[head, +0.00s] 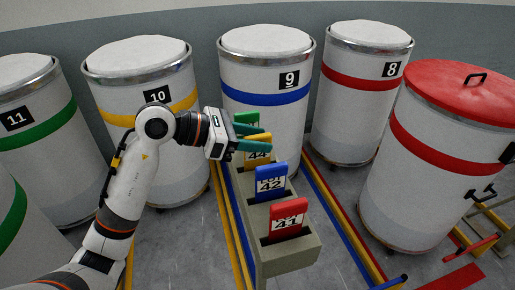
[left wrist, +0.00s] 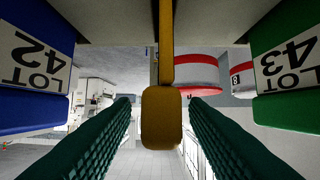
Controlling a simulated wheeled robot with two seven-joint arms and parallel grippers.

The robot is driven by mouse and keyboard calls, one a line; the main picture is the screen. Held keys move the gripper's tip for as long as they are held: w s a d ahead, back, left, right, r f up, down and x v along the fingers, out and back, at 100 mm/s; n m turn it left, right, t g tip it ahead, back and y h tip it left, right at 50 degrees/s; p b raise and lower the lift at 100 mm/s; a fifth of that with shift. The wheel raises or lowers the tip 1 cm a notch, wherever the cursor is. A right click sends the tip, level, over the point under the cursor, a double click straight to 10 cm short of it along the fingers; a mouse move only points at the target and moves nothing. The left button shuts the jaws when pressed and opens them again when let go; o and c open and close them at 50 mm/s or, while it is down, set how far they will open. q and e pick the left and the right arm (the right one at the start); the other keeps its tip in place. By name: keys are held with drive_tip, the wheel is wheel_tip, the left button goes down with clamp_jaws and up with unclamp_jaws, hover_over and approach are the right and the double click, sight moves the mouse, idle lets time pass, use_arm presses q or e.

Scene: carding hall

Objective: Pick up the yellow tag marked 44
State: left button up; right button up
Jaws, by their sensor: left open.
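The yellow tag marked 44 (head: 258,158) stands in a grey rack (head: 291,254), between the green tag (head: 246,117) behind it and the blue tag 42 (head: 270,184) in front. My left gripper (head: 268,138) is open at its upper part and partly covers it in the head view. In the left wrist view the yellow tag (left wrist: 162,118) shows edge-on between the two open green fingers (left wrist: 160,102), with a gap on each side. No contact shows. My right gripper is in neither view.
A red tag 41 (head: 288,219) stands at the rack's near end. In the left wrist view, blue tag 42 (left wrist: 36,62) and green tag 43 (left wrist: 286,62) flank the fingers closely. Large drums, such as drum 9 (head: 265,125) and a red-lidded one (head: 405,185), surround the rack.

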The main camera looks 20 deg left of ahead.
use_arm(q)
drive_tip(key=shift+w+d+f, duration=0.25)
drive_tip(key=shift+d, duration=0.1)
drive_tip(key=shift+a, duration=0.1)
drive_tip(key=shift+c, duration=0.3)
clamp_jaws()
